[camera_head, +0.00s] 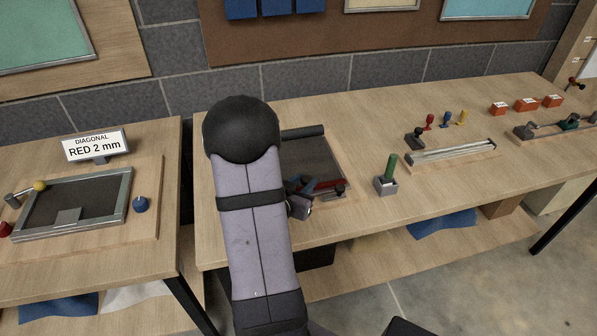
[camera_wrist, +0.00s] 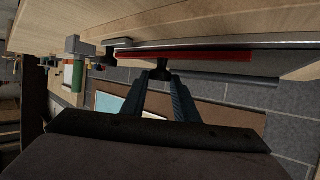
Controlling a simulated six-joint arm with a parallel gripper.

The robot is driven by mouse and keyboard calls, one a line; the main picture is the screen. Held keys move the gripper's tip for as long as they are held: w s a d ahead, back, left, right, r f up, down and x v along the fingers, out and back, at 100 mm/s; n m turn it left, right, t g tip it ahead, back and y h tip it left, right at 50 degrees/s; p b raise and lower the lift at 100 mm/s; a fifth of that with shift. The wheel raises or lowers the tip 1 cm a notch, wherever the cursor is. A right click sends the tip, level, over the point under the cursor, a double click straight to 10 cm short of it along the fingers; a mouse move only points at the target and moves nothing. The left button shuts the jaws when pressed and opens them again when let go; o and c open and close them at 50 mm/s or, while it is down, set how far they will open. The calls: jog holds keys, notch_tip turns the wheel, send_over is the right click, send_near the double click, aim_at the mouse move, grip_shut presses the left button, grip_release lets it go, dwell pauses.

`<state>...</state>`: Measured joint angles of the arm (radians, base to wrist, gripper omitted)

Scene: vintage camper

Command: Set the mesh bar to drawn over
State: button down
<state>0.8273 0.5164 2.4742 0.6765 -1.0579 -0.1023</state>
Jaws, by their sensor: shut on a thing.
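The mesh bar (camera_head: 328,183) is a red strip at the near end of a dark mesh panel (camera_head: 312,158). A black roller (camera_head: 303,131) lies across the far end of the panel. The bar also shows in the wrist view (camera_wrist: 205,57), with a dark knob (camera_wrist: 161,72) on it. My gripper (camera_head: 305,187) is at the bar's left part in the head view. In the wrist view its two blue-grey fingers (camera_wrist: 161,77) are shut on the dark knob. My arm hides the left side of the panel.
A green peg in a grey block (camera_head: 387,185) stands close to the right of the panel. A metal rail fixture (camera_head: 450,152) and coloured pegs are further right. A sign (camera_head: 95,144) and a framed tray (camera_head: 75,205) stand on the left table.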

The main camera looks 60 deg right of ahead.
jog(key=shift+s+a, duration=0.5)
jog(key=c, duration=1.4)
grip_release()
jog(key=shift+a+r, duration=0.1)
jog(key=p+v, duration=0.1)
jog(key=p, duration=0.1)
jog(key=p+v, duration=0.1)
jog(key=p, duration=0.2)
jog(key=shift+a+r, duration=0.2)
jog(key=shift+r, duration=0.1)
jog(key=p+v, duration=0.4)
jog(key=p, duration=0.2)
jog(key=shift+a+f+p, duration=0.1)
jog(key=shift+a+p, duration=0.2)
jog(key=shift+p, duration=0.1)
jog(key=shift+s, duration=0.1)
